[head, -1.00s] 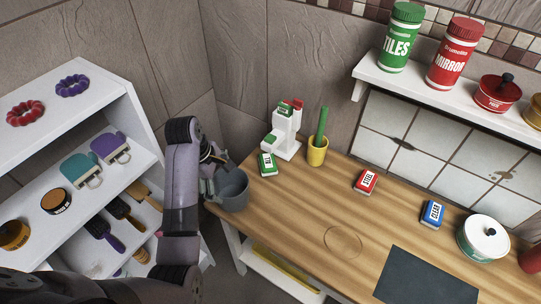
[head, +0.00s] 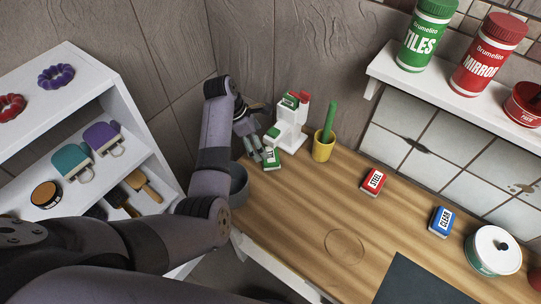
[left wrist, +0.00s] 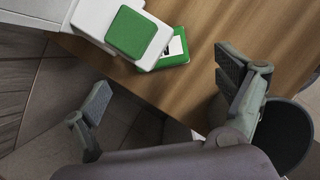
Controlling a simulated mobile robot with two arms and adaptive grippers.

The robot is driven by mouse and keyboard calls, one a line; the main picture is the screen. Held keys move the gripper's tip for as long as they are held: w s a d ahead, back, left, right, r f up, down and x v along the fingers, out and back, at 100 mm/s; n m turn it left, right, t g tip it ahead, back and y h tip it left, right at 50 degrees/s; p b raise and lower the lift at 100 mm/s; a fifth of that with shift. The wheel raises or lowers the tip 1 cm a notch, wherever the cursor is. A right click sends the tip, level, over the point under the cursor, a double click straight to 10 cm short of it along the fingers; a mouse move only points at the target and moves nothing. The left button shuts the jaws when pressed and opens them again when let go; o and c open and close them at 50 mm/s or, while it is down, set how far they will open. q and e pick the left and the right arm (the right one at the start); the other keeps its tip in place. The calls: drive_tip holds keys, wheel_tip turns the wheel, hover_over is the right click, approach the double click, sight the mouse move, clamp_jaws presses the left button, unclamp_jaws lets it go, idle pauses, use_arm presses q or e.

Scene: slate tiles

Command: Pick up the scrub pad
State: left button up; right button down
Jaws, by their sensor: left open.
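A small green block with a white label (head: 271,158) lies on the wooden counter at its back left corner, beside a white stand (head: 291,126). The stand holds green and red pieces. Red (head: 373,181) and blue (head: 441,221) labelled blocks lie further right. I cannot tell for certain which is the scrub pad. My left gripper (head: 256,149) is open and empty, just left of the green block. In the left wrist view the green block (left wrist: 176,48) is partly hidden by the stand's green-topped piece (left wrist: 132,31), beyond my spread fingers (left wrist: 163,78). My right gripper is out of view.
A yellow cup (head: 322,149) with a green stick stands right of the stand. A grey pot (head: 238,186) is at the counter's left edge, partly behind my arm. A white pot (head: 493,250) and dark mat (head: 412,283) are at right. The middle counter is mostly clear.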

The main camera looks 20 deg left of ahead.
sight(270, 154)
use_arm(q)
drive_tip(key=shift+x, duration=1.2)
drive_tip(key=shift+f, duration=0.2)
drive_tip(key=x, duration=0.3)
drive_tip(key=shift+w+d+f+p, duration=0.15)
drive_tip(key=shift+f+p, duration=0.05)
drive_tip(key=shift+p, duration=0.2)
drive_tip(key=shift+w+d+f, duration=0.1)
drive_tip(key=shift+d+f, duration=0.15)
drive_tip(key=shift+f, duration=0.3)
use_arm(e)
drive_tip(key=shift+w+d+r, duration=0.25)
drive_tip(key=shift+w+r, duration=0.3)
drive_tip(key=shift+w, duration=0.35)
use_arm(q)
drive_tip(key=c, duration=1.1)
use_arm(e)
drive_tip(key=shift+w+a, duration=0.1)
use_arm(q)
drive_tip(key=shift+r, duration=0.1)
drive_tip(key=shift+c, duration=0.2)
